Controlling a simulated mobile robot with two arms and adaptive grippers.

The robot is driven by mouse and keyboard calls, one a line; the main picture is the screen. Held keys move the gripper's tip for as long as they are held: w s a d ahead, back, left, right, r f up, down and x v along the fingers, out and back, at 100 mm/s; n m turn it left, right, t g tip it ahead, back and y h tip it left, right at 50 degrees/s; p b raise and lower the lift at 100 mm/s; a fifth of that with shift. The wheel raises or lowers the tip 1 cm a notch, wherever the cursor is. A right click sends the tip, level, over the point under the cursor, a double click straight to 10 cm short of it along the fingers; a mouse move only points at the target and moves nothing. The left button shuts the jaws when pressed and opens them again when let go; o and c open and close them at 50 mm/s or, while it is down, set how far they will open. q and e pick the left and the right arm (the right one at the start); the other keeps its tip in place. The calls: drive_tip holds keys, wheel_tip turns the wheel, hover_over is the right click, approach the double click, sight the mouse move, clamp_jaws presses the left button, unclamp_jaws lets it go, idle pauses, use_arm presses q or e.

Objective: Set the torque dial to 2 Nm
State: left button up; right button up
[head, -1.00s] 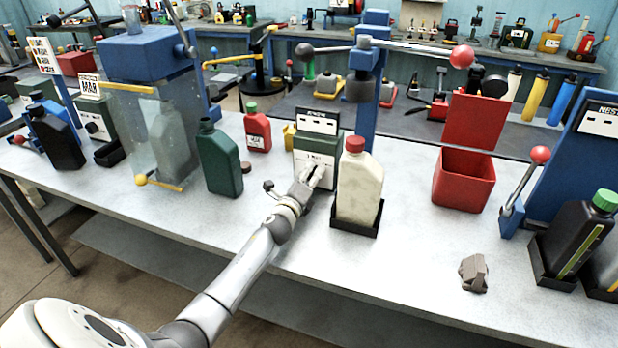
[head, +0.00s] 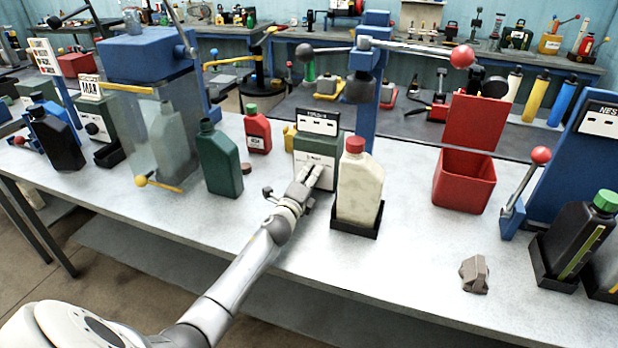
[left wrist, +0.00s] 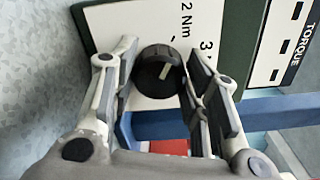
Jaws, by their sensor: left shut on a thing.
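The torque dial (left wrist: 157,72) is a black round knob on the white face of a dark green box (head: 318,150) in the middle of the bench. A sign reading TORQUE (left wrist: 292,42) stands on the box. In the left wrist view "2 Nm" and "3" are printed beside the dial, and a pale pointer mark shows on the knob. It seems to slant toward the "3" side, but its exact setting is hard to read. My left gripper (left wrist: 160,85) has its fingers on both sides of the dial, shut on it. In the head view my left gripper (head: 312,176) hides the dial. My right gripper is out of view.
A cream bottle with a red cap (head: 358,185) stands in a black tray (head: 355,228) just right of the box. A green bottle (head: 219,160) and a red bottle (head: 257,132) stand to the left. A red bin (head: 464,182) is farther right. The bench front is mostly clear.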

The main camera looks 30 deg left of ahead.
use_arm(q)
drive_tip(key=o, duration=1)
drive_tip(key=v, duration=1.2)
